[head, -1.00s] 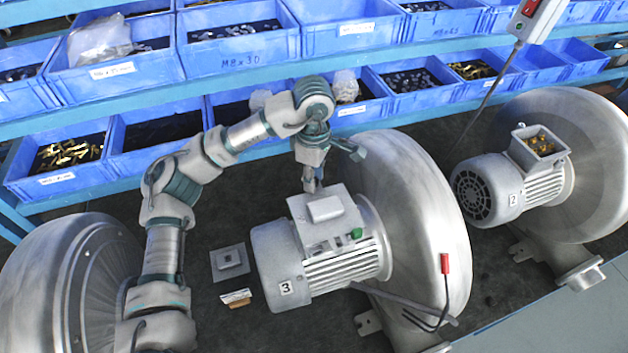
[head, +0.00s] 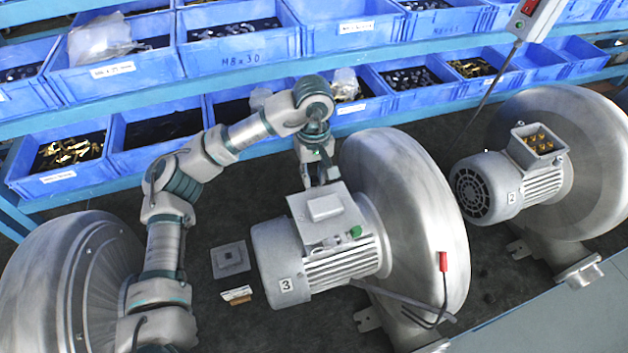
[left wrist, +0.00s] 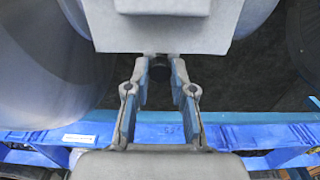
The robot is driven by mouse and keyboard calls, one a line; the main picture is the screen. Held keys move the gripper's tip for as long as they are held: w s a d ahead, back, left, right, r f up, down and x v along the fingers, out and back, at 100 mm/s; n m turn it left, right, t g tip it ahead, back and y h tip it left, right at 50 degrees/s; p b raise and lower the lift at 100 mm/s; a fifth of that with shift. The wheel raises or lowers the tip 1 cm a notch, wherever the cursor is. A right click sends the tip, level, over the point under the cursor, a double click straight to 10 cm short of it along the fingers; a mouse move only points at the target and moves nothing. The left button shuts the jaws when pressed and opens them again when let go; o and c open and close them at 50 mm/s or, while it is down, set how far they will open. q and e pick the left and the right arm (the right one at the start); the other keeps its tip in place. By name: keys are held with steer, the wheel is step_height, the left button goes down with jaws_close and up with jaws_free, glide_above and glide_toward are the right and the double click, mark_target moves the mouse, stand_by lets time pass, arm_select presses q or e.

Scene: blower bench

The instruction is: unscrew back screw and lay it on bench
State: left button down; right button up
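The blower motor marked 3 (head: 318,255) carries a grey terminal box (head: 325,212) on top. My left gripper (head: 322,180) points down just behind the box, and the box's edge partly hides its fingertips. In the left wrist view the two fingers of the left gripper (left wrist: 160,72) stand apart at the box's edge (left wrist: 165,45). A small dark round part (left wrist: 157,68) shows between the tips, under the edge; I cannot tell whether it is the back screw or whether a finger touches it. My right gripper is not in view.
A square grey plate (head: 230,260) and a small label stand (head: 237,294) lie on the dark bench (head: 215,310) left of the motor. A red-handled tool (head: 443,262) stands by the blower housing (head: 415,190). Blue bins (head: 245,60) line the back.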

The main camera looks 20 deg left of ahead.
arm_select(q)
steer(key=n, duration=0.5)
steer(key=shift+n+b, duration=0.3)
steer(key=shift+n, duration=0.1)
steer(key=n, duration=0.3)
steer(key=shift+n, duration=0.4)
steer(key=n, duration=0.3)
steer(key=shift+n+b, duration=0.35)
steer(key=shift+n, duration=0.05)
steer(key=n, duration=0.5)
steer(key=shift+b, duration=0.3)
steer(key=n, duration=0.6)
steer(key=shift+n+b, duration=0.35)
steer(key=shift+n, duration=0.05)
steer(key=c, duration=1.3)
jaws_free()
steer(key=shift+o, duration=0.2)
